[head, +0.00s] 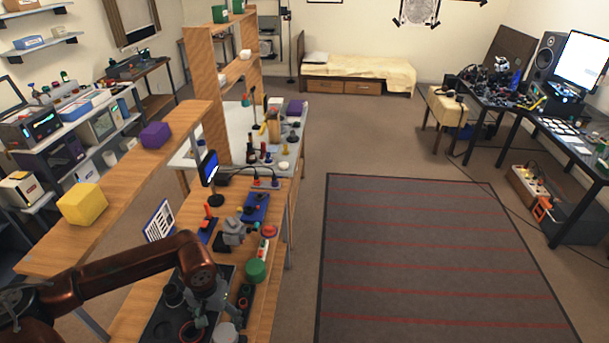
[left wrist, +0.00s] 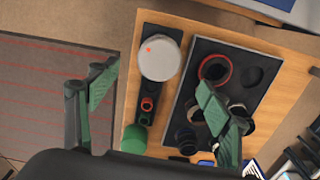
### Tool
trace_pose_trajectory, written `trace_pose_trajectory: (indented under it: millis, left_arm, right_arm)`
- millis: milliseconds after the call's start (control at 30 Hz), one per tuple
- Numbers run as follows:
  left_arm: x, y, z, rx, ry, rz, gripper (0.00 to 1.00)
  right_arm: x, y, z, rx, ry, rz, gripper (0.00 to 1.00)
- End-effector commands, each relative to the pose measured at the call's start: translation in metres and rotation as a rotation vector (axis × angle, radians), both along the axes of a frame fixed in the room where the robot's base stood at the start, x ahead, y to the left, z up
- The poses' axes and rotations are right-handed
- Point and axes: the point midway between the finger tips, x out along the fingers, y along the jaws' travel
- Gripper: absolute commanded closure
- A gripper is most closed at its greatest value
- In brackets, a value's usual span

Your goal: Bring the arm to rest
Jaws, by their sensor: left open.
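My left gripper (head: 205,304) is over the near end of the wooden workbench, above the dark tray (head: 155,333). That view shows the tray (left wrist: 262,98) with a red-rimmed ring (left wrist: 215,69) and several dark round parts, some partly hidden by a finger. Beside the tray, a grey disc (left wrist: 160,58) with a small red mark lies on a dark strip with a small red ring (left wrist: 147,104). My right gripper is not in view.
A green cylinder (head: 256,270) stands at the bench's right edge, with a red-topped item (head: 268,232) behind it. A small screen (head: 209,167) stands farther back. A raised shelf with a yellow block (head: 82,204) runs along the left. Open carpet (head: 430,260) lies to the right.

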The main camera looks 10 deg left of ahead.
Motion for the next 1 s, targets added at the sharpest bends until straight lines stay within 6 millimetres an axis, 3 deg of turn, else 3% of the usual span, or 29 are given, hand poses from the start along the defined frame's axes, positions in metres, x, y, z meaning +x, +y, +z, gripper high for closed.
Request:
trace_pose_trajectory:
  millis: [300,500,1000]
  left_arm:
    - [-0.001,-0.001,-0.062,-0.002,0.004,0.001,0.28]
    - [-0.001,-0.001,-0.092,-0.002,0.002,0.001,0.28]
    - [0.0,0.0,-0.095,-0.001,-0.001,0.082,0.28]
  right_arm:
    - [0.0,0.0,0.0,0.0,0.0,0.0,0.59]
    - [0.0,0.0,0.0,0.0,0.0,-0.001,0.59]
    - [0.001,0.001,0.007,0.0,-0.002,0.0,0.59]
